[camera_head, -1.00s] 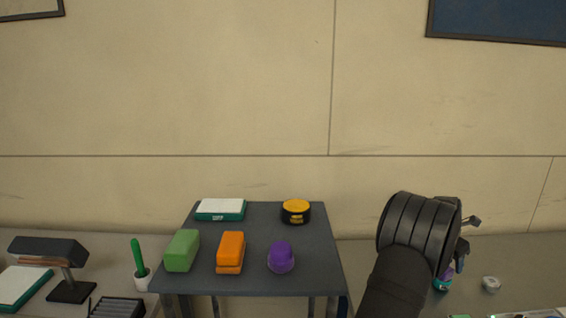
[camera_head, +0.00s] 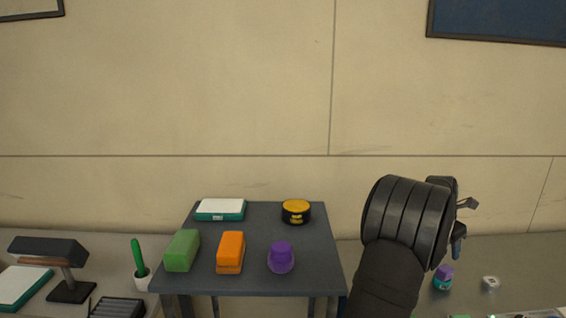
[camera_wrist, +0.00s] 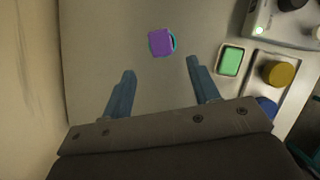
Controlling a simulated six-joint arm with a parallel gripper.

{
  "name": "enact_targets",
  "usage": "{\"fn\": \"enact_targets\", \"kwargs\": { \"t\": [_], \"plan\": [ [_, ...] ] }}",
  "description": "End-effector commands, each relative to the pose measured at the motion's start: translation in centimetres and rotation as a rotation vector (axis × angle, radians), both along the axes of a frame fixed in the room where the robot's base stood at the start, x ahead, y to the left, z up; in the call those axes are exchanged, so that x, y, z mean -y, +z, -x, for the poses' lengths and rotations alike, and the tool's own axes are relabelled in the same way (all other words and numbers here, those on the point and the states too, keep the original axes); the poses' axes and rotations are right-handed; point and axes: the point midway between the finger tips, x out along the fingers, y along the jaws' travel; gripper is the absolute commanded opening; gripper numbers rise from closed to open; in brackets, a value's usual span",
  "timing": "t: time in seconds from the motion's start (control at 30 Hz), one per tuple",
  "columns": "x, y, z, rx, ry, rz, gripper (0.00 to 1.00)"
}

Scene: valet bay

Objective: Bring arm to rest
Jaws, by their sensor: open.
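My gripper (camera_head: 462,226) is at the right of the head view, raised over the grey bench and partly hidden behind my black wrist. In the wrist view my gripper (camera_wrist: 162,92) has its two blue fingers wide apart with nothing between them. A small purple and teal item (camera_head: 443,277) stands on the bench below it. The same item shows beyond the fingertips in the wrist view (camera_wrist: 160,42), apart from them.
A dark raised stand (camera_head: 262,260) holds a green block (camera_head: 181,251), an orange block (camera_head: 230,252), a purple-topped piece (camera_head: 281,257), a yellow-black tin (camera_head: 296,211) and a white-green box (camera_head: 220,209). A control panel (camera_wrist: 295,45) with knobs lies right in the wrist view.

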Motion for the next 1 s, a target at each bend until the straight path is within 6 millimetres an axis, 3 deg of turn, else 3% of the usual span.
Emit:
{"fn": "enact_targets", "kwargs": {
  "t": [0.07, 0.13, 0.67, 0.7, 0.87, 1.0],
  "plan": [
    [-0.5, 1.2, 0.2, 0.000, 0.000, 0.000, 0.55],
    [0.2, -0.9, -0.1, -0.004, -0.001, -0.004, 0.55],
    [3.9, -10.7, -1.6, -0.002, 0.000, -0.002, 0.55],
    [3.9, -9.2, -1.7, 0.004, 0.000, 0.003, 0.55],
    [3.9, -5.9, -1.6, 0.004, 0.000, 0.003, 0.55],
    [4.7, -4.4, 0.8, 0.002, -0.003, 0.001, 0.55]
  ]
}}
